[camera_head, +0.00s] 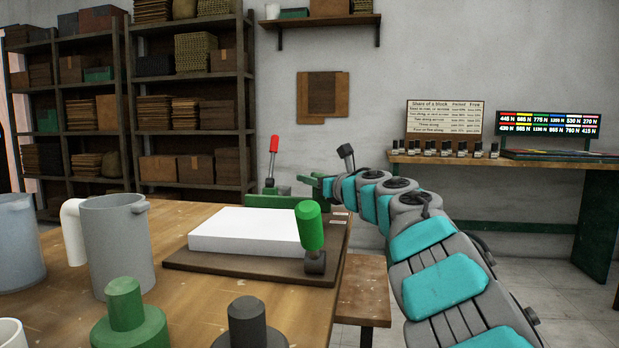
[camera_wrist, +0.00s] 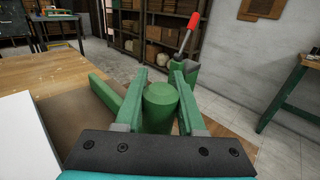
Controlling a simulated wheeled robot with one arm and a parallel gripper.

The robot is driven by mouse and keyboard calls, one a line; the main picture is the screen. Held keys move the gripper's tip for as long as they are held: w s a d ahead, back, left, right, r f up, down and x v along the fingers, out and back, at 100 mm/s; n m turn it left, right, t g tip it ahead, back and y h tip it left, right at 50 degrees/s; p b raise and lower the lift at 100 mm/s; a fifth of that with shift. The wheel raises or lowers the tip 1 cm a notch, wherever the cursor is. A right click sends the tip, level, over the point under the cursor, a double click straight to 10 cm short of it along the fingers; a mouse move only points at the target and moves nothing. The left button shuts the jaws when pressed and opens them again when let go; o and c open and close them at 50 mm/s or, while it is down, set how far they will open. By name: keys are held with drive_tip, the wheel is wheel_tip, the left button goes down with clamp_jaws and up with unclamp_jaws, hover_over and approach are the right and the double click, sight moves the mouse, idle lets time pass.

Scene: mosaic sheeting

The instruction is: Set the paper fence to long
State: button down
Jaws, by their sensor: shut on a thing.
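The paper fence (camera_head: 268,201) is a low green bar along the back of the dark board under the white paper stack (camera_head: 255,231). In the wrist view, a green bar (camera_wrist: 104,92) runs beside my left finger. My gripper (camera_head: 321,184) is at the board's back right corner, by the fence's right end. In the wrist view my gripper (camera_wrist: 161,95) is shut on an upright green cylindrical knob (camera_wrist: 162,103) between its fingers. The knob's lower part is hidden. Small labels (camera_head: 340,214) on the board's right edge are too small to read.
A red-handled lever (camera_head: 274,157) stands behind the fence; it also shows ahead in the wrist view (camera_wrist: 188,35). A green-handled lever (camera_head: 310,226) stands at the board's front right. Grey pitchers (camera_head: 118,245) and knobbed weights (camera_head: 128,322) occupy the table's left and front.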

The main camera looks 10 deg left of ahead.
drive_tip(key=shift+w, duration=0.45)
drive_tip(key=c, duration=0.5)
unclamp_jaws()
drive_tip(key=b+v, duration=0.2)
drive_tip(key=v, duration=0.5)
drive_tip(key=shift+w+f+b, duration=0.1)
drive_tip(key=shift+b, duration=0.25)
drive_tip(key=shift+s+d, duration=0.25)
drive_tip(key=shift+s, duration=0.15)
